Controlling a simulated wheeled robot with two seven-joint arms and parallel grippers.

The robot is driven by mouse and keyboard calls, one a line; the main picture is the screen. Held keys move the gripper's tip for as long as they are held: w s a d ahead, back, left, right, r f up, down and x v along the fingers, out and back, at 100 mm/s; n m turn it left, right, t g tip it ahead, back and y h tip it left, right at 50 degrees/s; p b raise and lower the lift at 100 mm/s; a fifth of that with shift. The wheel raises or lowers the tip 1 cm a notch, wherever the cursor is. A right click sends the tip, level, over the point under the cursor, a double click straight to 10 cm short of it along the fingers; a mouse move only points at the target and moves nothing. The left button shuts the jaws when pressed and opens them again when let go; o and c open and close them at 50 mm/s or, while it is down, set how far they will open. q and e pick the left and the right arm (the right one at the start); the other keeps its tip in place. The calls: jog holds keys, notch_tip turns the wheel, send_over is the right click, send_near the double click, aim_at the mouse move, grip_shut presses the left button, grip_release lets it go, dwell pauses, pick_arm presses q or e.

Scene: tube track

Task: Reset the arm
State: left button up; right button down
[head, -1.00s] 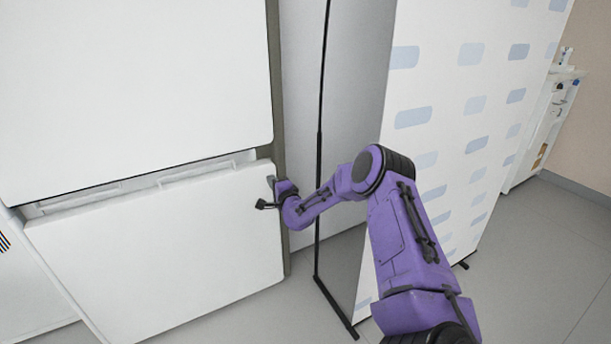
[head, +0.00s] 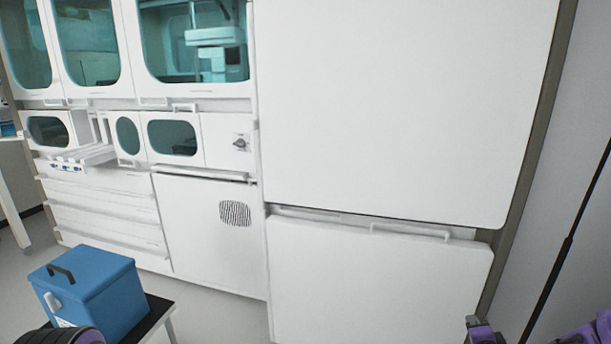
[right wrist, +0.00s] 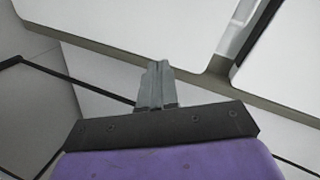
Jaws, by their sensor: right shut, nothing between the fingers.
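My right gripper (head: 474,322) shows only in part at the bottom right of the head view, in front of the lower white door (head: 375,280). In the right wrist view its two grey fingers (right wrist: 155,84) are together and empty. The tall white cabinet's side edge (right wrist: 205,82) lies beyond the fingers there. I cannot tell the exact distance between the fingers and the cabinet. Part of my purple right arm shows at the lower right corner of the head view. My left gripper is not in view.
The large upper door (head: 400,100) is above the lower one, with a handle strip between them. A white cabinet wall with teal windows (head: 170,138) stands left. A blue box (head: 95,295) sits on a small black-topped table (head: 155,312). Grey floor (head: 225,290) shows between.

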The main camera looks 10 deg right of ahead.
jog(key=s+a+f+n+g+y, duration=0.2)
jog(key=s+a+f+n+g, duration=0.4)
jog(key=s+a+f, duration=0.65)
jog(key=s+a+f+n+g+y, duration=0.1)
jog(key=s+a+f+n+g, duration=0.2)
jog(key=s, duration=0.7)
jog(key=s+a+f+n+g, duration=0.2)
jog(key=s+a+f+n, duration=0.15)
jog(key=s, duration=0.75)
notch_tip(320, 180, up, 14)
jog(key=w+p, duration=0.1)
jog(key=p, duration=1.2)
jog(key=shift+w+a+r+m+t, duration=0.15)
jog(key=shift+a+r+m+t, duration=0.05)
jog(key=shift+a+m+t, duration=0.2)
